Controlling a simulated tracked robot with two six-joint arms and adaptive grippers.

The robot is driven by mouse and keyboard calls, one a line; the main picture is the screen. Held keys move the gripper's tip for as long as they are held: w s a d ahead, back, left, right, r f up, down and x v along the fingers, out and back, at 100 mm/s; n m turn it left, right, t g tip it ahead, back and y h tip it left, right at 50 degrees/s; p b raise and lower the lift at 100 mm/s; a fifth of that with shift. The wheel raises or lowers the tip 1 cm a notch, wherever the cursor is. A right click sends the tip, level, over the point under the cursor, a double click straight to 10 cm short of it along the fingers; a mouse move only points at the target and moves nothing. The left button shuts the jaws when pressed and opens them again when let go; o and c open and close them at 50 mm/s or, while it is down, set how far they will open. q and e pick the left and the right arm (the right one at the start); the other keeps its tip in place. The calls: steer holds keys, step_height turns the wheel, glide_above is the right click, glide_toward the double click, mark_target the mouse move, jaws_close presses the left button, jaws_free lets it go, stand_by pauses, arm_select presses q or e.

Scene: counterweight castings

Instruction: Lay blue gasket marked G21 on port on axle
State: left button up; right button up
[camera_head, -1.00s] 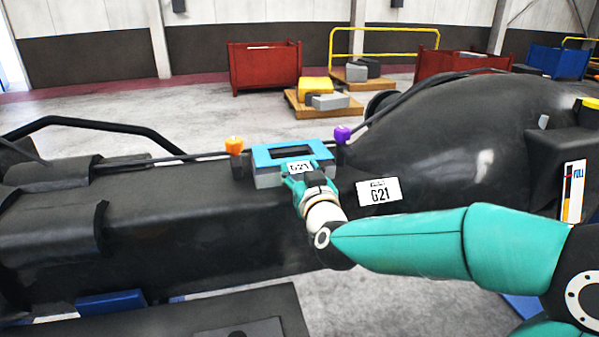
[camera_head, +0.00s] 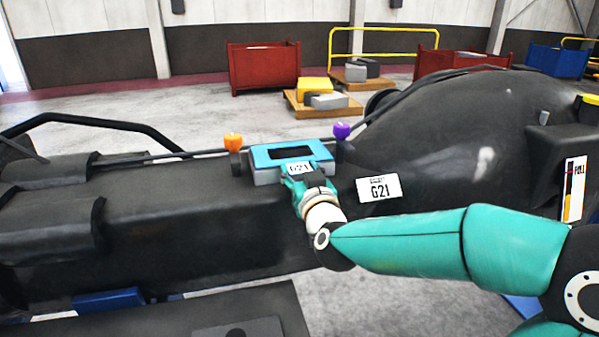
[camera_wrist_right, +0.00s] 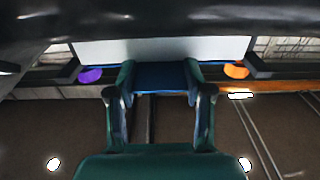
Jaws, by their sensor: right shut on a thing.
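The blue gasket (camera_head: 262,154) is a flat rectangular frame with a dark opening and a white G21 tag (camera_head: 299,168) at its front. It lies at the grey port block (camera_head: 268,178) on the black axle (camera_head: 180,215), between an orange knob and a purple knob. My right gripper (camera_head: 305,180) is shut on the gasket's front edge by the tag. In the right wrist view a blue piece of the gasket (camera_wrist_right: 160,76) sits between the fingers. Whether the gasket fully touches the port is hard to tell. My left gripper is not in view.
The orange knob (camera_head: 233,142) and purple knob (camera_head: 341,131) stand close on either side of the port. A G21 plate (camera_head: 379,187) is on the axle's bulging housing (camera_head: 450,135). A dark pipe runs behind. Red bins (camera_head: 264,67) and pallets stand far back.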

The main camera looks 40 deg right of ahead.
steer(key=shift+f, duration=0.15)
steer(key=o, duration=1)
steer(key=v, duration=0.7)
steer(key=shift+s+a+f, duration=0.1)
steer(key=shift+s+a, duration=0.05)
steer(key=shift+s, duration=0.05)
